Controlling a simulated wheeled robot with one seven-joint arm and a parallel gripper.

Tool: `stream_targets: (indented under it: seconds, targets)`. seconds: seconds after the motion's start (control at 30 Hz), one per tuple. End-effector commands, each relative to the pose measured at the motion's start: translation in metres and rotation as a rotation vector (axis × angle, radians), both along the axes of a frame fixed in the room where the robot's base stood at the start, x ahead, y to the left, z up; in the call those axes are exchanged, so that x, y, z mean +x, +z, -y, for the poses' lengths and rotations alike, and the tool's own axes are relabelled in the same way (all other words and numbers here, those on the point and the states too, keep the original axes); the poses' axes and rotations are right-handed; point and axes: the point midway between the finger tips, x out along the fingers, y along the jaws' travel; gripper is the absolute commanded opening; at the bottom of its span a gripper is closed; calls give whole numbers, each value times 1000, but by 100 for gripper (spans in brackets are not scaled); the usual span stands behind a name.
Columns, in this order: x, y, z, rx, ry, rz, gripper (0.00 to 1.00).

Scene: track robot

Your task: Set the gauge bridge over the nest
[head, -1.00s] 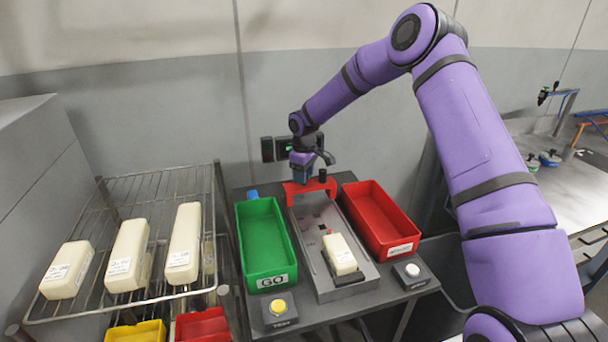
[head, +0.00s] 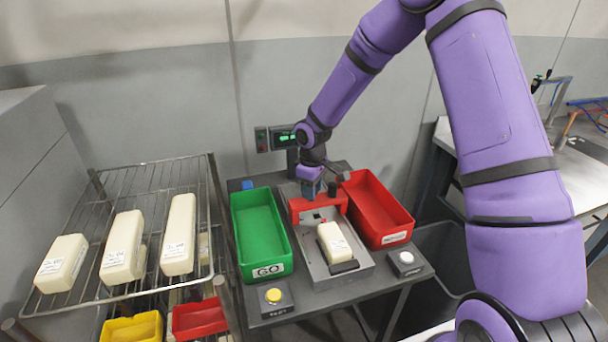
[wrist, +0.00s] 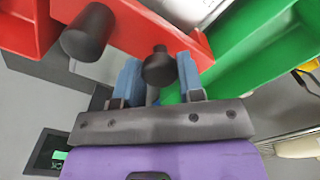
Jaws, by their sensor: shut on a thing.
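The red gauge bridge (head: 318,207) spans the grey fixture plate between the green and red bins. It stands behind the nest (head: 345,267), where a cream block (head: 334,242) lies. My gripper (head: 312,186) comes down from above onto the bridge. In the wrist view, the blue fingers of my gripper (wrist: 159,78) are shut on the black knob (wrist: 159,66) on top of the red bridge (wrist: 140,32). A second black post (wrist: 88,32) stands on the bridge beside it. I cannot tell whether the bridge's feet touch the plate.
A green bin (head: 262,235) is left of the fixture and a red bin (head: 377,208) right, both close to it. A yellow button (head: 274,296) and a white button (head: 406,258) sit at the front. A wire rack (head: 150,203) holds cream blocks at left.

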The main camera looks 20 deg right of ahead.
Motion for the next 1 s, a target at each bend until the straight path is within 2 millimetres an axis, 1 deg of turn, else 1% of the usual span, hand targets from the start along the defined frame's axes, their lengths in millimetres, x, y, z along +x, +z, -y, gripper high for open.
stream_targets:
  seconds: [0.03,0.2,0.3,0.4,0.6,0.9,0.93,0.97,1.0]
  targets:
    - [-16,1,0,-2,3,-2,0]
    - [-53,1,0,-1,2,-1,0]
    - [-69,0,0,-1,1,-1,0]
    - [-79,0,0,-1,0,-1,0]
    - [-88,0,0,-1,0,-2,0]
    - [-90,-1,0,-1,1,-7,0]
    - [-90,-1,0,-1,1,-7,42]
    - [-90,-1,0,-1,1,-7,49]
    - [-90,-1,0,-1,1,-6,58]
